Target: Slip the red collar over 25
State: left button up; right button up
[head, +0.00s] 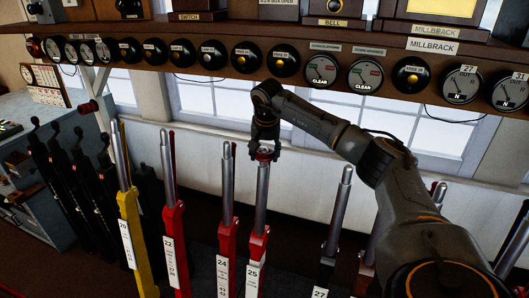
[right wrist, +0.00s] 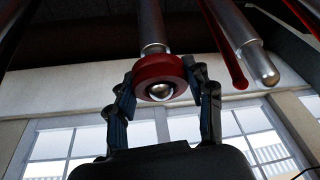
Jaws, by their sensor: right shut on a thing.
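The lever labelled 25 (head: 254,250) is red with a bare metal handle that rises to my right gripper (head: 264,147). The gripper is shut on the red collar (head: 265,155) at the top of that handle. In the right wrist view, the red collar (right wrist: 158,70) sits between the two fingers (right wrist: 160,95). The handle's rounded metal tip (right wrist: 162,91) shows in the ring's opening, and the metal shaft (right wrist: 152,25) continues behind it, so the collar appears to be around the top end. My left gripper is not in view.
Red lever 24 (head: 226,245) stands close to the left, with red lever 22 (head: 173,225) and a yellow lever (head: 130,215) beyond. Lever 27 (head: 330,250) stands to the right. A wooden shelf (head: 215,30) with dials and bells runs above.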

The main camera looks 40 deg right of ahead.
jog(key=shift+f, duration=0.4)
jog(key=o, duration=1.2)
jog(key=shift+a, duration=0.1)
jog(key=shift+o, duration=0.7)
